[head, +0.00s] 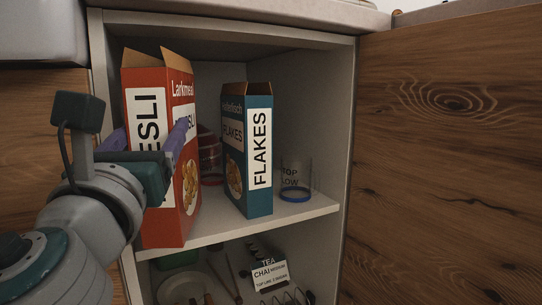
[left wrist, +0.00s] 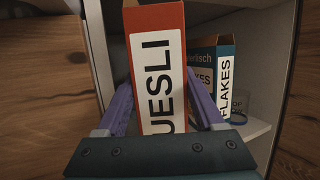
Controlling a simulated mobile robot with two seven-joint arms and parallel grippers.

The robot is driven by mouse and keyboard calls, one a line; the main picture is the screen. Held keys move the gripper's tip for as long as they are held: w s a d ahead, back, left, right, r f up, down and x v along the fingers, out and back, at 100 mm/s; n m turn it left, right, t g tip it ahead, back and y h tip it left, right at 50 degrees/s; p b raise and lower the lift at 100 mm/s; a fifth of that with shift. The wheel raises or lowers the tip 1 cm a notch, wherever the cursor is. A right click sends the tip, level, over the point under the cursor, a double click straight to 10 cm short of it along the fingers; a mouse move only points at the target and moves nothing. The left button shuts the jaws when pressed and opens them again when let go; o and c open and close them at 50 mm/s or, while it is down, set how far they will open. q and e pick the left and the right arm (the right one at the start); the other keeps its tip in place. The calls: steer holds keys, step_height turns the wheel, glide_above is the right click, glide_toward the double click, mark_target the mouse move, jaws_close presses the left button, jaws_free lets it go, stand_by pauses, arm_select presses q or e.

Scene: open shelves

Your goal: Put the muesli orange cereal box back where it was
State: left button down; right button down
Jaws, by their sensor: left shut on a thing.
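The orange-red muesli box (head: 177,215) stands upright at the front left of the upper shelf in the head view, its top flaps open. My left gripper (head: 155,136) is shut on it, one purple finger on each side. In the left wrist view the muesli box (left wrist: 157,18) rises between the two fingers of my left gripper (left wrist: 160,100). The box's lower front edge is at or just past the shelf's front edge; I cannot tell whether its base touches the shelf (head: 270,224). My right gripper is not in view.
A teal flakes box (head: 260,200) stands to the right of the muesli box. A clear jar with a blue base (head: 295,180) and a reddish jar (head: 210,160) stand behind. The lower shelf holds a chai packet (head: 271,274) and utensils. An open wooden door (head: 440,150) bounds the right.

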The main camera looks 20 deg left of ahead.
arm_select(q)
steer(key=w+a+f+b, duration=0.3)
steer(key=w+b, duration=0.3)
steer(key=w, duration=0.3)
steer(key=shift+a+f, duration=0.35)
steer(key=shift+a, duration=0.45)
jaws_free()
steer(key=p+v, duration=0.1)
steer(key=v, duration=0.9)
steer(key=shift+s+d, duration=0.1)
steer(key=shift+s, duration=0.2)
steer(key=shift+s+d+f, duration=0.2)
steer(key=shift+s+d, duration=0.1)
steer(key=shift+s, duration=0.3)
